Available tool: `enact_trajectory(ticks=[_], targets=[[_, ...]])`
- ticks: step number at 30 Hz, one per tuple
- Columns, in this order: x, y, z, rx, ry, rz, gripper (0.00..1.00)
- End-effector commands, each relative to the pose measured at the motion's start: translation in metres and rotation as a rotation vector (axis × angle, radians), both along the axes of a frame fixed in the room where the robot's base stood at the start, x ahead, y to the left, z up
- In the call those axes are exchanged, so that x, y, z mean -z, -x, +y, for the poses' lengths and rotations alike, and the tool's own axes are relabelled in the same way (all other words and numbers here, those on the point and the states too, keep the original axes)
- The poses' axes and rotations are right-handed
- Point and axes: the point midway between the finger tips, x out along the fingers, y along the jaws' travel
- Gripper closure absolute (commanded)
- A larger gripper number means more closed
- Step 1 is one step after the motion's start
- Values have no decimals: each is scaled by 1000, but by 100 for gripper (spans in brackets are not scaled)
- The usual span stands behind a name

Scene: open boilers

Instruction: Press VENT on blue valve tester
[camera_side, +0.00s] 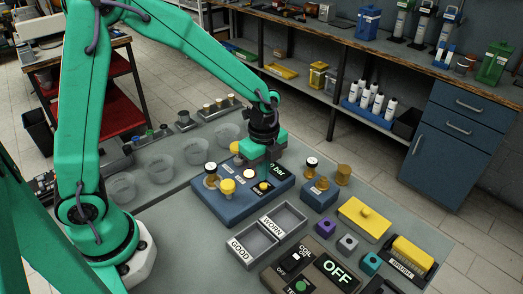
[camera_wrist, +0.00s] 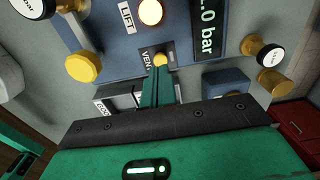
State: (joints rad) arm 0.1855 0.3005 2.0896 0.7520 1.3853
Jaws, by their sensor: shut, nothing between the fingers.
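The blue valve tester (camera_side: 232,211) stands on the bench in the middle of the side view; its blue face (camera_wrist: 112,50) fills the top of the wrist view. The yellow VENT button (camera_wrist: 160,59) sits on a dark plate beside its VENT label. My gripper (camera_wrist: 158,74) is shut and empty, its green fingertips right at the near edge of the button; I cannot tell whether they touch it. In the side view my gripper (camera_side: 267,178) points down over the tester's right part. A lit button (camera_wrist: 151,12) labelled LIFT and a partly cut-off bar display (camera_wrist: 206,30) are beside it.
A yellow knob (camera_wrist: 83,67) stands on the tester. A blue block with brass parts (camera_side: 319,196) is to its right, GOOD and WORN trays (camera_side: 252,249) in front, and clear cups (camera_side: 194,152) behind left. A panel showing OFF (camera_side: 337,268) lies at the front.

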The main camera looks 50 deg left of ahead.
Motion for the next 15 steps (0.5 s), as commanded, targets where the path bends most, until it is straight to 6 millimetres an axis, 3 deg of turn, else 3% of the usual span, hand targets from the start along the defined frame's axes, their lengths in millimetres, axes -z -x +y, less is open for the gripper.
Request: enact_trajectory(ticks=[6,15], targets=[[19,0,0,0,0,2,100],[24,0,0,0,0,-1,100]])
